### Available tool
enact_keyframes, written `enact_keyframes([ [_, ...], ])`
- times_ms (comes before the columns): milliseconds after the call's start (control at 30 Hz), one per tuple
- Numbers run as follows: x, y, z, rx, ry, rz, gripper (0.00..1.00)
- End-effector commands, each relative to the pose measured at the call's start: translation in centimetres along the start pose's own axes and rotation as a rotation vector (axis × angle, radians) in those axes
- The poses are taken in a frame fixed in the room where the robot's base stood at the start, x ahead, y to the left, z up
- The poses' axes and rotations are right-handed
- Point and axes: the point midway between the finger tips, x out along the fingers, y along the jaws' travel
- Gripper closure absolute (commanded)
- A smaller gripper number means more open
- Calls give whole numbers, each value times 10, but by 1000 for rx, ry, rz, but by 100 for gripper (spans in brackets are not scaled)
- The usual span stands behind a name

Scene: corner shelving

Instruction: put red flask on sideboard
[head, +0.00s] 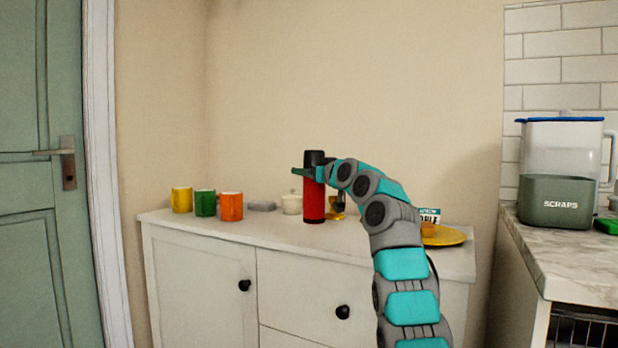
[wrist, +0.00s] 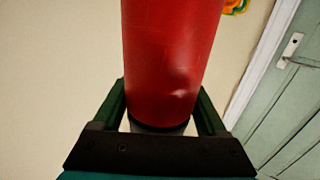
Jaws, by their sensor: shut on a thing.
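The red flask (head: 314,203) has a black cap and stands upright at the sideboard (head: 290,237). Its base appears at the white top, but I cannot tell whether it touches. My gripper (head: 308,172) is shut around the flask's upper part, near the cap. In the wrist view, the flask (wrist: 170,60) fills the space between the two dark green fingers of my gripper (wrist: 162,102). Its dark end is close to the gripper's palm.
Yellow (head: 181,200), green (head: 205,204) and orange (head: 231,207) mugs stand left on the sideboard. A small white pot (head: 292,204) is just left of the flask. A yellow plate (head: 447,237) lies right. Clear top lies in front of the flask. A marble counter (head: 565,255) adjoins right.

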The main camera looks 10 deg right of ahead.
Motion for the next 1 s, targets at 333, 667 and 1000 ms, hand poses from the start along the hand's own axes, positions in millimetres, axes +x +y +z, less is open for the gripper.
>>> enact_keyframes([
  [333, 8, 5, 6, -1, 2, 2, 100],
  [667, 8, 4, 33, -1, 5, 1, 100],
  [1000, 7, 4, 36, 0, 3, 1, 100],
])
